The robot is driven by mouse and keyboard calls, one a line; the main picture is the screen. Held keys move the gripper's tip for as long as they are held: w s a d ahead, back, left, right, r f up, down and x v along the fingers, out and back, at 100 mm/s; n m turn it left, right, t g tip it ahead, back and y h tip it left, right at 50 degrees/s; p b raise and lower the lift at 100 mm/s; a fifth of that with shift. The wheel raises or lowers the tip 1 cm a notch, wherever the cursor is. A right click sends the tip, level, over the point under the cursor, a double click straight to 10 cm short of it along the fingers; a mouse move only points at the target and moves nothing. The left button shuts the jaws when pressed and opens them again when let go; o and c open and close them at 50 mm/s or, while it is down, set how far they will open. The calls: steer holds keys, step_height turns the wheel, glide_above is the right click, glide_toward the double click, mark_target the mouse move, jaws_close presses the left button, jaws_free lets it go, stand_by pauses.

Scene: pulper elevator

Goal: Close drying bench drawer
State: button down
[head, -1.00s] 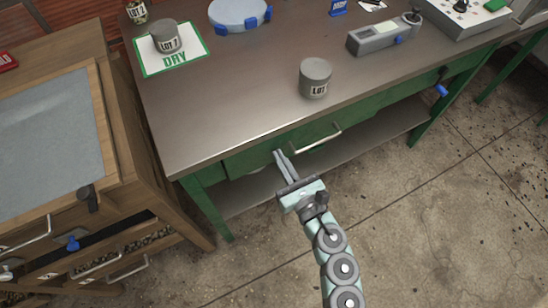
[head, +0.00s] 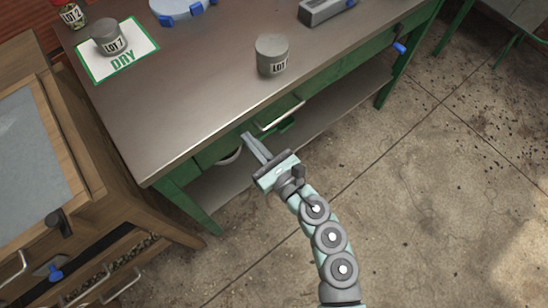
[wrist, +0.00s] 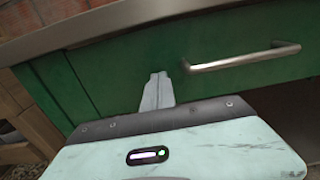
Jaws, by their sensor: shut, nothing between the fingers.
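A green bench with a grey metal top (head: 190,95) has a green drawer with a metal bar handle (head: 281,116) under its front edge. In the wrist view the green drawer front (wrist: 110,82) fills the middle, with its handle (wrist: 243,58) to the right. My gripper (head: 247,136) is shut and empty. Its fingertips are at the drawer front, left of the handle; they also show in the wrist view (wrist: 160,77). I cannot tell whether they touch the front, or how far the drawer stands out.
A wooden cabinet (head: 70,130) with several drawers and dark beans stands at the left. On the metal top are a grey lot can (head: 271,55), a DRY mat (head: 130,62) with another can (head: 110,37), and a grey device (head: 325,9).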

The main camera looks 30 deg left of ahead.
steer(key=p+v, duration=0.3)
steer(key=v, duration=1)
steer(key=shift+d, duration=0.15)
